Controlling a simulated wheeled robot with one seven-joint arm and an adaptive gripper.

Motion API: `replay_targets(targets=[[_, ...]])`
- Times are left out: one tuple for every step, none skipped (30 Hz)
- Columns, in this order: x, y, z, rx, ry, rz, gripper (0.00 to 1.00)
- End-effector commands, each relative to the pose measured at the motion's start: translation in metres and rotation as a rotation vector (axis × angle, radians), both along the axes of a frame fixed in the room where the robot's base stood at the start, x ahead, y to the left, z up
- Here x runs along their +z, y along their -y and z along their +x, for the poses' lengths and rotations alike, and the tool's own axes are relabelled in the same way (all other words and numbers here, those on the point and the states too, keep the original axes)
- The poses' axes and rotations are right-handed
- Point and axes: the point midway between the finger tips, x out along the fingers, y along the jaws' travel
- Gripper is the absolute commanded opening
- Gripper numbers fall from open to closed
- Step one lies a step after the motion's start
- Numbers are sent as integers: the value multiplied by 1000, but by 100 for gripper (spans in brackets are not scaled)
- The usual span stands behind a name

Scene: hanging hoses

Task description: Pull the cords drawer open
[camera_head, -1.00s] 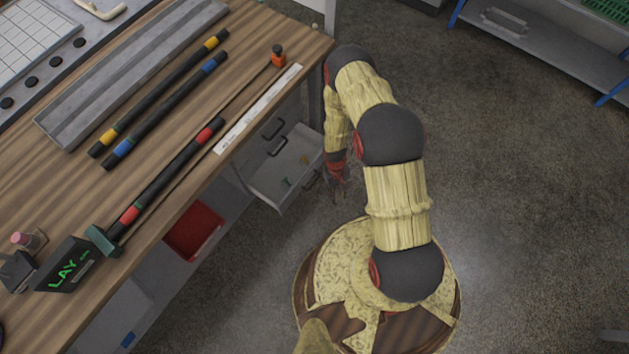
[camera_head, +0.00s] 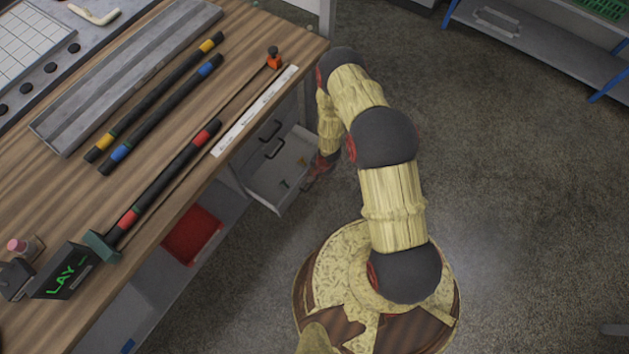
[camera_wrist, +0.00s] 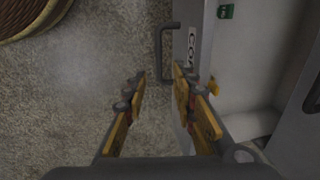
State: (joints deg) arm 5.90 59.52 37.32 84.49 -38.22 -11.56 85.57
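The cords drawer (camera_head: 262,192) stands pulled out of the bench in the head view, with a few small items inside. In the wrist view its grey front (camera_wrist: 207,45) carries a label whose visible letters begin "CO". A dark bar handle (camera_wrist: 164,52) stands out from that front. My gripper (camera_wrist: 160,76) is open and empty, its two yellow-and-black fingers apart. The handle lies just beyond the fingertips, and the right finger overlaps the drawer front in the picture. I cannot tell whether it touches. In the head view my gripper (camera_head: 314,177) is beside the drawer front, partly hidden.
The wooden bench (camera_head: 60,200) holds rods, a metal channel and a small display. A red bin (camera_head: 192,235) sits below.

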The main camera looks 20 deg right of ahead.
Motion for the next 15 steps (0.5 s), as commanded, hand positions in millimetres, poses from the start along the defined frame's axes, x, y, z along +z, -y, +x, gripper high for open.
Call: replay_targets(targets=[[-12, -1, 0, 1, -2, -1, 27], [-17, -2, 1, 1, -1, 0, 27], [-23, -2, 2, 1, -1, 0, 27], [-28, -3, 2, 1, -2, -1, 27], [-33, -3, 3, 1, -2, -1, 27], [-38, -4, 4, 1, -1, -1, 27], [-42, -5, 5, 2, -1, 0, 27], [-46, -5, 5, 3, -1, 0, 27], [-50, -5, 6, 3, -2, -1, 27], [-53, -6, 7, 3, -1, 0, 27], [-55, -6, 7, 3, 0, -1, 27], [-58, -6, 8, 2, -1, -1, 27], [-59, -7, 8, 2, -1, -1, 27], [-60, -7, 8, 2, -1, -1, 27], [-61, -7, 8, 2, -1, -1, 27]])
